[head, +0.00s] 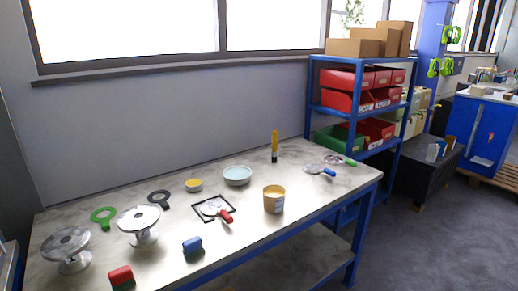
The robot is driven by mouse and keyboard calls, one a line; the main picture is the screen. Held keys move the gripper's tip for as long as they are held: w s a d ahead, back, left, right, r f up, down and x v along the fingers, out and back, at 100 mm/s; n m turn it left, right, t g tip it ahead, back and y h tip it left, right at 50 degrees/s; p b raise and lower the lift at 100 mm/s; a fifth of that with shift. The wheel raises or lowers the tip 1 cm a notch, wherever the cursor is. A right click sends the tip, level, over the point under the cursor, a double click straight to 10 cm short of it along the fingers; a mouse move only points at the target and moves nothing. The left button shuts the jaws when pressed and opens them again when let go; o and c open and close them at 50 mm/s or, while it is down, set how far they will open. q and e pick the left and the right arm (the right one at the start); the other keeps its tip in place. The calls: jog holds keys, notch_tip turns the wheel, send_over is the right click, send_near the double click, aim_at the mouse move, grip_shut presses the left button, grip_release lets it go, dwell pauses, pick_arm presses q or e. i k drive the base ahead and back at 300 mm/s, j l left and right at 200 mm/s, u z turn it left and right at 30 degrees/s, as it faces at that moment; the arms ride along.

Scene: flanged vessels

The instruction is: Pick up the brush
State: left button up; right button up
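No gripper of mine is in view. I cannot tell for certain which thing is the brush. A slim yellow item with a dark lower part (275,146) stands upright near the back edge of the workbench (300,235). A small red block with a dark underside (121,275) and a similar blue block (193,246) sit near the front edge. A red-handled tool (225,215) lies at a black square frame (199,212). A blue-handled tool (327,172) and a green-handled one (349,162) lie at the right end.
Two silver flanged vessels (138,220) (66,246) stand at left, near green (104,216) and dark (159,198) rings. A yellow tub (273,200), pale bowl (237,176) and small yellow dish (194,185) occupy the middle. A blue shelf (312,95) stands behind right; floor is open at right.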

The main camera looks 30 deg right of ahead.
aim_at(274, 134)
jog(key=i+l+u, duration=0.1)
jog(key=l+u, duration=0.8)
